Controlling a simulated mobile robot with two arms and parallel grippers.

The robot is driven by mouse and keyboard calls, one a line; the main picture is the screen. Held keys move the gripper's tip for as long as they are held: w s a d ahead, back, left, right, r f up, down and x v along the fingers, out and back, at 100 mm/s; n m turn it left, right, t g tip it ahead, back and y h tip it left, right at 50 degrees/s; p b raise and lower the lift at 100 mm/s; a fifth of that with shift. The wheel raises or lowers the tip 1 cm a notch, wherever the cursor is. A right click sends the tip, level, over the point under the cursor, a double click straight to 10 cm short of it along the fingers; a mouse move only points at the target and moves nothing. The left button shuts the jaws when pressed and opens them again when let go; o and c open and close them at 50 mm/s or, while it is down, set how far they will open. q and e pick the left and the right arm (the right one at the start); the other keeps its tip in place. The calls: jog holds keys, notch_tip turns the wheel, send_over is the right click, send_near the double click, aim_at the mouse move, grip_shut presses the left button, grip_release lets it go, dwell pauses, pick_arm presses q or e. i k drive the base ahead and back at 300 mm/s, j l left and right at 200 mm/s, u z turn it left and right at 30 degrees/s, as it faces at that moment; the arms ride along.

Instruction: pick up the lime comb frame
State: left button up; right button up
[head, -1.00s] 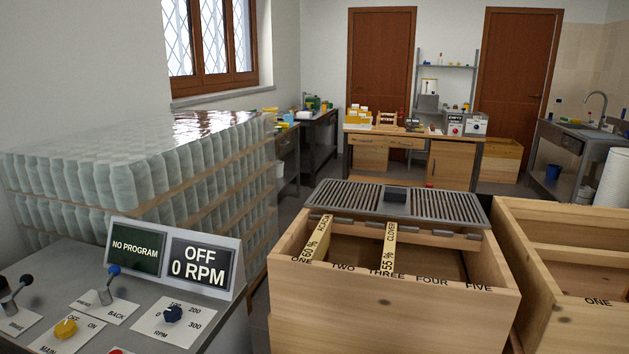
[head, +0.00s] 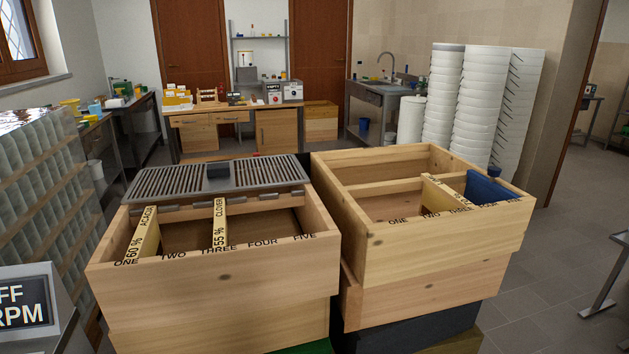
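No frame with a readable lime label shows. In the left wooden box (head: 215,284), a comb frame marked "60 % ACACIA" (head: 144,238) sits at slot ONE. A comb frame marked "55 % CLOVER" (head: 219,226) sits near slot THREE. In the right wooden box (head: 440,247), another pale yellow comb frame (head: 440,193) stands right of the middle; its label is too small to read. A dark blue object (head: 487,188) is at that box's right end. Neither of my grippers is in view.
A slatted metal grate (head: 265,175) lies at the back of the left box. Stacked white tubs (head: 480,100) stand behind the right box. The control panel (head: 25,305) and wrapped jars (head: 45,185) are at left. Floor (head: 560,265) is open at right.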

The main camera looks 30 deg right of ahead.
aim_at(436, 197)
jog(key=z, duration=1.75)
jog(key=u, duration=1.35)
jog(key=l+u, duration=0.85)
jog(key=k+l+u, duration=0.1)
jog(key=l+u, duration=0.15)
jog(key=u, duration=0.2)
jog(key=k+l+u, duration=0.15)
jog(key=l+u, duration=0.3)
jog(key=k+l+u, duration=0.35)
jog(key=u, duration=0.15)
jog(key=k+l+u, duration=0.5)
jog(key=k+u, duration=0.95)
jog(key=k+l+u, duration=0.2)
jog(key=k, duration=1)
jog(key=j, duration=0.1)
